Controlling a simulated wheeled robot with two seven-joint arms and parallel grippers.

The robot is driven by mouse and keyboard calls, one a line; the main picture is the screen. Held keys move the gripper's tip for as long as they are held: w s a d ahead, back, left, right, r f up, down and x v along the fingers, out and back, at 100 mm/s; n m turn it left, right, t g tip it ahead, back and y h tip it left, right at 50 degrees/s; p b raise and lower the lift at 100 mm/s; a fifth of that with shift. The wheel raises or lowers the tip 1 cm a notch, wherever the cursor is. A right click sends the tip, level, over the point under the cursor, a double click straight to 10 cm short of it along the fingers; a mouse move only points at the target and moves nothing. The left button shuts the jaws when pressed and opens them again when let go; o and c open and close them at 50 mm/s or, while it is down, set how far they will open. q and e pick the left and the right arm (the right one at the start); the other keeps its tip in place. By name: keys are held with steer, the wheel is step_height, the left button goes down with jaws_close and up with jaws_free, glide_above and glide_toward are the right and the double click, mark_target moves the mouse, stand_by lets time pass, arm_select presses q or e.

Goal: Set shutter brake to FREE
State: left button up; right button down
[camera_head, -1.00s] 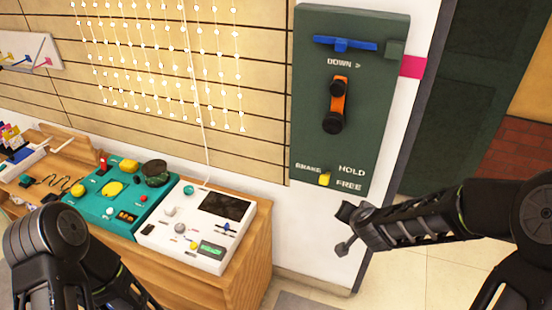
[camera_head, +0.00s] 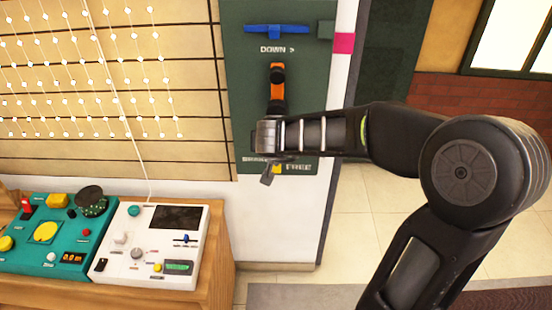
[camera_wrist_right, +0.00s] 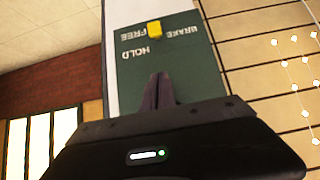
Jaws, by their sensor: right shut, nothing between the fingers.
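The dark green panel (camera_head: 312,60) hangs on the white wall. Its small yellow brake knob (camera_head: 277,168) is low on the panel, partly hidden by my right gripper, beside the word FREE. In the right wrist view, which is upside down, the yellow knob (camera_wrist_right: 154,30) sits between BRAKE and FREE, level with FREE rather than HOLD. My right gripper (camera_head: 268,176) is in front of the panel's lower part. Its fingers (camera_wrist_right: 161,80) are shut and empty, with the tips apart from the knob in the wrist view. My left gripper is not in view.
An orange lever (camera_head: 277,90) and a blue handle (camera_head: 276,30) are higher on the panel. A wooden bench (camera_head: 222,272) with a teal box (camera_head: 35,262) and a white control box (camera_head: 118,262) stands at lower left. The floor right of the wall is open.

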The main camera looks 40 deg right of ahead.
steer(key=shift+d, duration=0.1)
steer(key=b, duration=0.3)
glide_above(278, 165)
steer(key=w+d, duration=0.1)
step_height(278, 165, down, 7)
steer(key=shift+w, duration=0.15)
steer(key=shift+s+a+f+b, duration=0.1)
steer(key=shift+s+f+b, duration=0.1)
steer(key=shift+f+b, duration=0.3)
steer(key=shift+s+a+f+b, duration=0.1)
steer(key=shift+s+f+b, duration=0.1)
steer(key=shift+f, duration=0.45)
steer(key=shift+s+a+f, duration=0.25)
steer(key=shift+a+f, duration=0.05)
steer(key=shift+f, duration=0.2)
steer(key=shift+b, duration=0.4)
